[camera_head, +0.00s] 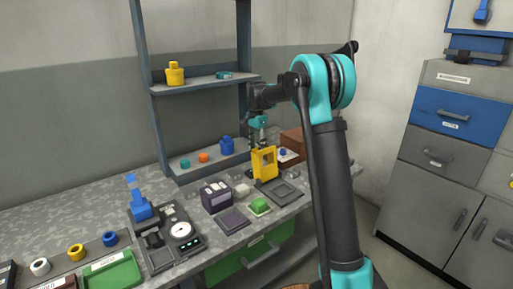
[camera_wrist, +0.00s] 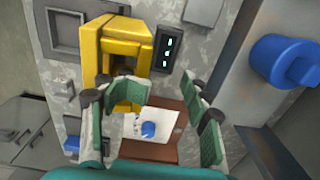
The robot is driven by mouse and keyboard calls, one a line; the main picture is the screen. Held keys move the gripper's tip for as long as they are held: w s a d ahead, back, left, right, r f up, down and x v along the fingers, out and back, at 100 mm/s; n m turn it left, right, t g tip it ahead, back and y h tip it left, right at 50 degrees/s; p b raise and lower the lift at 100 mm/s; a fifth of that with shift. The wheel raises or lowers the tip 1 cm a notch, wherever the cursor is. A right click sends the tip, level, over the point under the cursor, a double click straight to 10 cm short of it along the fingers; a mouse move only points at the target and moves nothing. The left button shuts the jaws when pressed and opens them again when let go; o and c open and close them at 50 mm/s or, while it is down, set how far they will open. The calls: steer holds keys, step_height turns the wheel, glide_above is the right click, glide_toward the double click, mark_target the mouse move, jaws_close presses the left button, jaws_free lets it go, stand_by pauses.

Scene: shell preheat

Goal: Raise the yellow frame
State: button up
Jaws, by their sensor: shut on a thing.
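The yellow frame (camera_head: 264,162) stands upright near the right end of the workbench, with an opening in its middle. It shows at the upper left of the wrist view (camera_wrist: 97,50). My gripper (camera_head: 257,141) is at the frame's top, pointing down, and is shut on it. In the wrist view, the two dark green finger pads of my gripper (camera_wrist: 178,105) show, the left one overlapping the frame's lower part. The exact contact is hidden there. In the head view I cannot tell whether the frame's base touches the bench.
A dark display (camera_wrist: 167,47) is close beside the frame.

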steer(key=shift+w, duration=0.1)
step_height(320, 180, up, 12)
stand_by(0.5)
steer(key=s+d+f+n+t, duration=0.1)
steer(key=s+d+f+n, duration=0.2)
steer(key=s, duration=1)
steer(key=s+d+f+n+t, duration=0.1)
steer(key=s+d+f+n, duration=0.3)
steer(key=s+d+f, duration=0.4)
steer(key=s+d+f+n+t, duration=0.2)
steer(key=s+d+f, duration=0.4)
steer(key=s+f, duration=0.7)
steer(key=s+n, duration=0.1)
steer(key=s, duration=0.5)
steer(key=shift+f+n, duration=0.15)
steer(key=shift+n, duration=0.25)
